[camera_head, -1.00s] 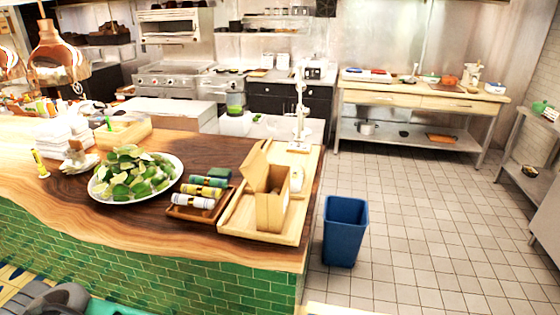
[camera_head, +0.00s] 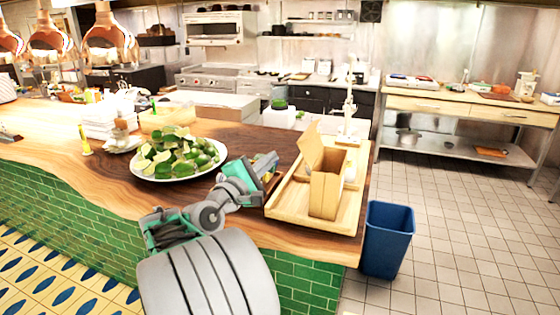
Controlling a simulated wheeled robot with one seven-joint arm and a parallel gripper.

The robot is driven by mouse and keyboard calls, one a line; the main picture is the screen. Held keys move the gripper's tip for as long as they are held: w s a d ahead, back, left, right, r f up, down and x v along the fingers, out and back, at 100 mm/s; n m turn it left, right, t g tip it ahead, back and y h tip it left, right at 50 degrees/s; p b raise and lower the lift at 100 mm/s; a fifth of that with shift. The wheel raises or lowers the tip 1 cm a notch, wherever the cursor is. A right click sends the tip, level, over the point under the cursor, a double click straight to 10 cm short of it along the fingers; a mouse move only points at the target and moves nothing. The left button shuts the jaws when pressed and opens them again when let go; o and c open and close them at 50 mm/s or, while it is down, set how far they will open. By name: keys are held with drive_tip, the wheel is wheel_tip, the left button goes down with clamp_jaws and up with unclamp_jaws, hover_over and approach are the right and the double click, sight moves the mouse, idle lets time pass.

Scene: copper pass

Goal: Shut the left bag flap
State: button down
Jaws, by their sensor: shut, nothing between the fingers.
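The brown cardboard bag (camera_head: 325,193) stands upright on a light wooden tray (camera_head: 280,210) near the counter's right end. Its left flap (camera_head: 309,146) is open, sticking up and leaning to the left. My gripper (camera_head: 270,166) is shut and empty. In the picture it is left of the bag, over the area of the rolled cloths, and appears apart from the flap. My arm hides most of the rolled cloths and their small tray. The inside of the bag is not clearly visible.
A white plate of limes and greens (camera_head: 182,158) is left of my gripper. A white stand (camera_head: 349,110) rises behind the bag. A blue bin (camera_head: 386,240) stands on the floor beyond the counter's right end. The wooden counter (camera_head: 60,147) has bare room at the left front.

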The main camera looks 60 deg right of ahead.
sight(316, 142)
drive_tip(key=s+d+r+p, duration=0.3)
drive_tip(key=d, duration=0.6)
drive_tip(key=shift+s, duration=0.4)
